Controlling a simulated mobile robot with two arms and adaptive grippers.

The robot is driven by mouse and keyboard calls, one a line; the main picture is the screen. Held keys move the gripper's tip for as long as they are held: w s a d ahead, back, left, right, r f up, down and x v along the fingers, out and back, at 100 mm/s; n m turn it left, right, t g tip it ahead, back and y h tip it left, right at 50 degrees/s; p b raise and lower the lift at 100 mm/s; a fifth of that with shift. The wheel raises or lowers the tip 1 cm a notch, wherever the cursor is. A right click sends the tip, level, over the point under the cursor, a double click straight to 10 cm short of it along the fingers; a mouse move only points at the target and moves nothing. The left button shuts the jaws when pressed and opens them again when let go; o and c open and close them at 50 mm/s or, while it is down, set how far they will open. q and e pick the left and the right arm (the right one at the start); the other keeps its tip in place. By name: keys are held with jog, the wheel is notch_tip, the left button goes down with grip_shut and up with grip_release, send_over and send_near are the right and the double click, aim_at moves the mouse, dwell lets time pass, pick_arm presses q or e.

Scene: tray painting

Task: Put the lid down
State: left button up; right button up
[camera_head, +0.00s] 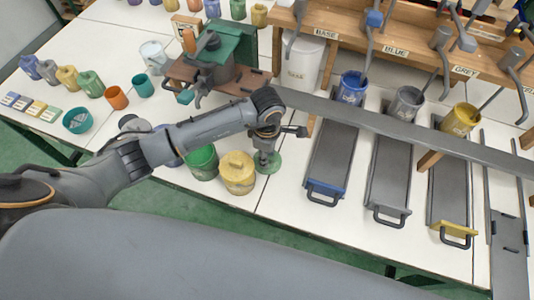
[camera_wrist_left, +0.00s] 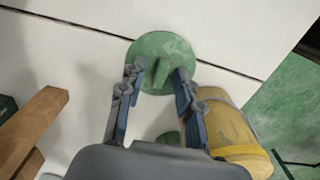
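The green round lid (camera_head: 268,164) appears to lie flat on the white table, just right of the yellow pot. In the left wrist view the lid (camera_wrist_left: 176,48) is under my fingertips, its upright handle between them. My left gripper (camera_head: 266,152) is above the lid, pointing down. In the left wrist view its two fingers (camera_wrist_left: 157,73) are spread, with a gap on each side of the handle. The green pot (camera_head: 201,162) stands open left of the yellow pot (camera_head: 237,173), which has its lid on. My right gripper is not in view.
Right of the lid, three long grey trays (camera_head: 333,158) lie below the wooden rack, with paint pots at their far ends. A brown and green machine (camera_head: 215,65) stands behind my left arm. The table's front edge is close to the pots.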

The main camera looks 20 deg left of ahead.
pick_arm(q)
jog(key=shift+r, duration=0.25)
notch_tip(320, 180, up, 12)
jog(key=b, duration=0.2)
jog(key=shift+f, duration=0.1)
dwell(0.3)
